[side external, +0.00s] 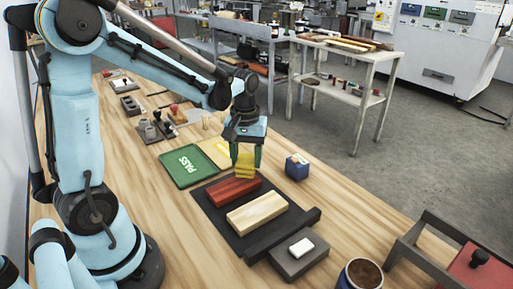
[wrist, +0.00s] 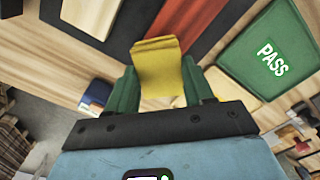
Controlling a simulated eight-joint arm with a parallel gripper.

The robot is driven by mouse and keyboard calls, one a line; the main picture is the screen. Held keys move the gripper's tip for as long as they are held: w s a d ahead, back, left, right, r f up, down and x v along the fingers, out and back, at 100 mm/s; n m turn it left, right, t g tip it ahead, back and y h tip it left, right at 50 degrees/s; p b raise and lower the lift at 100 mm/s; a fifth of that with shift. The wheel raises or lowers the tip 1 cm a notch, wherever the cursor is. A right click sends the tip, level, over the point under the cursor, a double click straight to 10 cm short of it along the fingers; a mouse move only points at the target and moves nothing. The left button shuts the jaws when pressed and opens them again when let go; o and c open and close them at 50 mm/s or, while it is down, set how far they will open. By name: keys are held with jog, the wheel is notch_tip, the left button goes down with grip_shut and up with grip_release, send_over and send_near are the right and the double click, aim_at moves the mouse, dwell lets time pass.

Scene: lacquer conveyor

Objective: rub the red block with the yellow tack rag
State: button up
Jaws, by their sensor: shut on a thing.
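My gripper (side external: 245,160) is shut on the yellow tack rag (side external: 245,166), which hangs folded between the green fingers. The rag also shows in the wrist view (wrist: 160,72) between the fingers of my gripper (wrist: 162,85). The red block (side external: 232,191) lies on a black mat (side external: 215,212), just below the rag in the side view. In the wrist view the red block (wrist: 196,22) lies beyond the rag. From these views I cannot tell for sure whether the rag touches the block.
A pale wood block (side external: 257,212) lies beside the red one on the mat. A dark bar (side external: 285,235) edges the mat. A green PASS tray (side external: 189,165), a blue box (side external: 297,167), a grey block with a white top (side external: 299,258) and a brown-filled can (side external: 360,275) stand around.

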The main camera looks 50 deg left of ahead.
jog(key=shift+r, duration=2.6)
